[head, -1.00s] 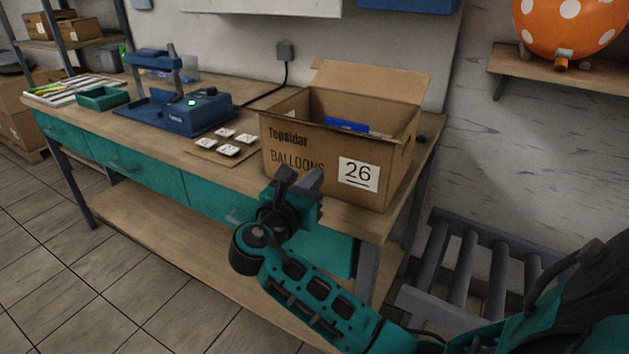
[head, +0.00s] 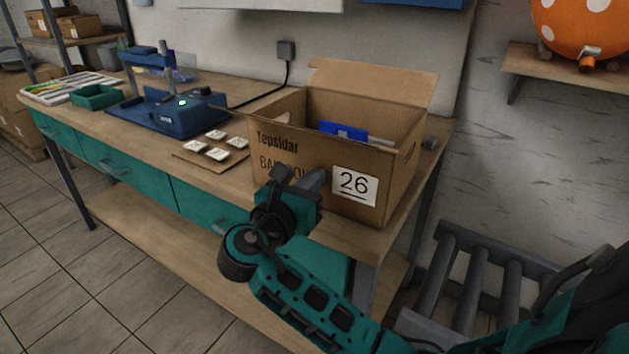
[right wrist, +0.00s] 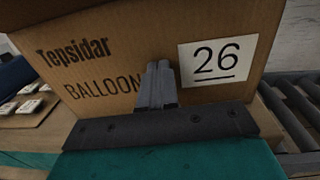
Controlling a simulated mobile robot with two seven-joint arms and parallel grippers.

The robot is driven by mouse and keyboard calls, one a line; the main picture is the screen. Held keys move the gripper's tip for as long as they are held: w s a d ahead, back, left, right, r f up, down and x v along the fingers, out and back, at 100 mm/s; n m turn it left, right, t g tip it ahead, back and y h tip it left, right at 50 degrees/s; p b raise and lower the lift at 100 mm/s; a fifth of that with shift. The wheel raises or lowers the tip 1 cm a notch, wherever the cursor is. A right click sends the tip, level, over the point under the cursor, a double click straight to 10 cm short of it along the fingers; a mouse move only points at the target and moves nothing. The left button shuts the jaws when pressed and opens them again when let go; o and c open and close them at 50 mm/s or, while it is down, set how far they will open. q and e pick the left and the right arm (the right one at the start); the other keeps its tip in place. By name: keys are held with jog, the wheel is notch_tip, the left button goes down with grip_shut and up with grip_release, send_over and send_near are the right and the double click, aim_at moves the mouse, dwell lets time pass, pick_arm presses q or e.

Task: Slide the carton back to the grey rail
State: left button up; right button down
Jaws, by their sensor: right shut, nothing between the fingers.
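The open brown carton (head: 285,125), marked "Tepsidar BALLOONS" and "26", stands upright near the right end of the workbench. Its front face fills much of the right wrist view (right wrist: 120,45). My right gripper (head: 305,180) is shut and empty, in front of the lower part of that face. In the right wrist view its fingertips (right wrist: 158,72) point at the face between the lettering and the "26" label. They are very close to it; I cannot tell whether they touch. A small grey end (head: 430,142) shows behind the carton's right side, possibly the rail; the rest is hidden. My left gripper is out of view.
The wooden workbench (head: 345,232) has a white-card mat (head: 190,155), a blue printing machine (head: 172,115) and a green tray (head: 95,97) left of the carton. A blue item (head: 343,130) is inside the carton. A roller conveyor (head: 480,290) stands at the right.

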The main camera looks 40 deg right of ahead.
aim_at(324, 165)
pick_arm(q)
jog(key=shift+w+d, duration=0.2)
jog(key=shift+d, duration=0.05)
pick_arm(e)
jog(key=shift+d, duration=0.1)
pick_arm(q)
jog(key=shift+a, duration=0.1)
pick_arm(e)
jog(key=shift+w, duration=0.1)
